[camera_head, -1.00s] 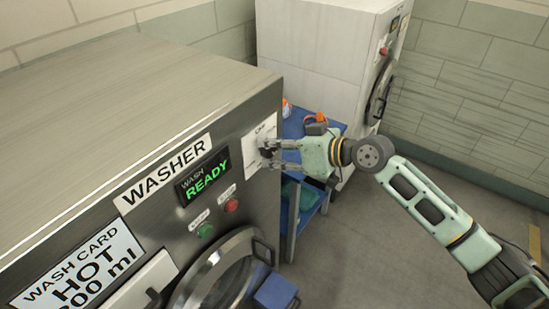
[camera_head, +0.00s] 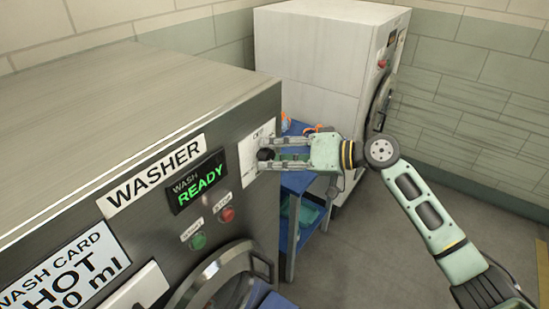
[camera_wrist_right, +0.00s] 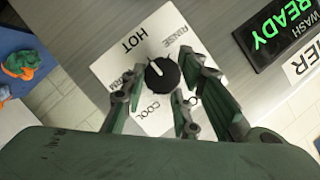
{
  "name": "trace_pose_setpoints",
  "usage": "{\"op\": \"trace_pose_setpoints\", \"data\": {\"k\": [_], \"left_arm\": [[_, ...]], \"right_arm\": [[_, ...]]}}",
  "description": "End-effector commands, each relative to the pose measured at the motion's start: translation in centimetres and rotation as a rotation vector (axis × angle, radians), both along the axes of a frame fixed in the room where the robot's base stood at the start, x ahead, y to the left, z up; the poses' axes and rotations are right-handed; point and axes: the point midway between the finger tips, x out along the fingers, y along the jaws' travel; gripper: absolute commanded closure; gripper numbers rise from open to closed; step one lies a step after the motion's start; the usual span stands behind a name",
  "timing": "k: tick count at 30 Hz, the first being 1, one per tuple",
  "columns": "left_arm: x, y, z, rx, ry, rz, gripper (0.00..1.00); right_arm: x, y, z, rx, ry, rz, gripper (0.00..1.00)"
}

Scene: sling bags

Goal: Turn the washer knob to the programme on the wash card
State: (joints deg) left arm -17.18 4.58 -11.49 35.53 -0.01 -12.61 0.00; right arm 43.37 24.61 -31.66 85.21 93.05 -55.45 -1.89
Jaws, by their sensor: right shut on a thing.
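The washer knob (camera_wrist_right: 162,75) is round and black, on a white dial plate (camera_wrist_right: 118,70) on the washer front. Its white mark points up-left, toward the word HOT, in the right wrist view. RINSE and COOL are readable there; other labels are partly hidden. My right gripper (camera_wrist_right: 158,92) has its fingers on either side of the knob and is shut on it. In the head view the right gripper (camera_head: 268,154) reaches the knob from the right. The wash card (camera_head: 65,274) reads HOT and a partly cut-off ml amount. My left gripper is not in view.
The washer display (camera_head: 197,182) reads WASH READY. A green button (camera_head: 198,241) and a red button (camera_head: 227,214) sit below it, above the round door (camera_head: 215,280). A blue shelf (camera_head: 300,181) with orange items and a white machine (camera_head: 320,60) stand behind my right arm.

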Motion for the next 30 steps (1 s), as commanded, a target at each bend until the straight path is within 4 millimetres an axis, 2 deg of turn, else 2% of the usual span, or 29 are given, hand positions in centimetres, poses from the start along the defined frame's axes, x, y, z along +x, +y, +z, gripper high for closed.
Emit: {"op": "trace_pose_setpoints", "data": {"k": [11, 12, 16, 30], "left_arm": [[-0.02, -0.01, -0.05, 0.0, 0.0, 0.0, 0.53], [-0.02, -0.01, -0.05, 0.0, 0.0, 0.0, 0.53], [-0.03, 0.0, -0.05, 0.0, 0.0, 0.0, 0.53], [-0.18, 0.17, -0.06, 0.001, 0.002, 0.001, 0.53]], "right_arm": [[0.22, -0.3, -0.31, -0.003, 0.005, -0.008, 0.98], [0.21, -0.31, -0.33, -0.003, 0.004, -0.008, 0.71], [0.16, -0.27, -0.34, -0.004, 0.005, -0.006, 0.6], [-0.02, -0.21, -0.15, -0.001, 0.004, -0.002, 0.6]]}}
